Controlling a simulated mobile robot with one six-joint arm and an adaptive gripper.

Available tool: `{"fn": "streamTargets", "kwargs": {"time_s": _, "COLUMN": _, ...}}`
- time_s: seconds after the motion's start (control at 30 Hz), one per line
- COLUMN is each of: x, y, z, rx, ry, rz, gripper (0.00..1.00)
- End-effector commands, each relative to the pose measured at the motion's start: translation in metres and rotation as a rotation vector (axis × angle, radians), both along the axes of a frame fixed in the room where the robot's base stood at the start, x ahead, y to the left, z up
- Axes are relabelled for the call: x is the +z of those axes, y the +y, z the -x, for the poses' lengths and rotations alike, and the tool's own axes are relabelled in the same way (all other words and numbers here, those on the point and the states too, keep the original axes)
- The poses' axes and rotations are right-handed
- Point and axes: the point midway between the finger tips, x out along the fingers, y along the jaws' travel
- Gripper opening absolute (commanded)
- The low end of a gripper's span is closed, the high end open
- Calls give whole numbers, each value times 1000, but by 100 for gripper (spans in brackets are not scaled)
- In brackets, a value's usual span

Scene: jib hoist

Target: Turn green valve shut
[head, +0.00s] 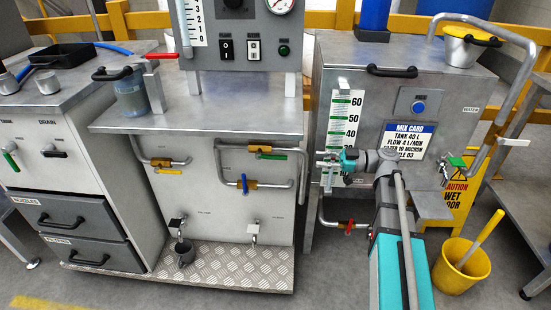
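Several green valve handles show in the head view, and I cannot tell which one the task means. One green lever (272,157) lies flat along a pipe on the middle cabinet. A green lever (11,161) hangs slanted on the left cabinet's front. My gripper (322,163) is in front of the tank's lower left side, beside the level gauge, pointing left. It is right of the middle cabinet's green lever and apart from it. Its fingers are too small to read.
A red lever (349,228) sits low under the tank (350,60). A yellow bucket (462,268) and a wet floor sign (462,187) stand at the right. A tread-plate step (230,268) projects below the middle cabinet.

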Motion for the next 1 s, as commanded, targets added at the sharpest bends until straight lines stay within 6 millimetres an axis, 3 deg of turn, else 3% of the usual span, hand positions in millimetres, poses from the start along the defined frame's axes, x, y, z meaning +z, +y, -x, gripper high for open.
{"fn": "streamTargets", "kwargs": {"time_s": 0.47, "x": 0, "y": 10, "z": 0, "rx": 0, "ry": 3, "rz": 2, "gripper": 37}}
{"fn": "streamTargets", "kwargs": {"time_s": 1.0, "x": 0, "y": 72, "z": -2, "rx": 0, "ry": 4, "rz": 2, "gripper": 37}}
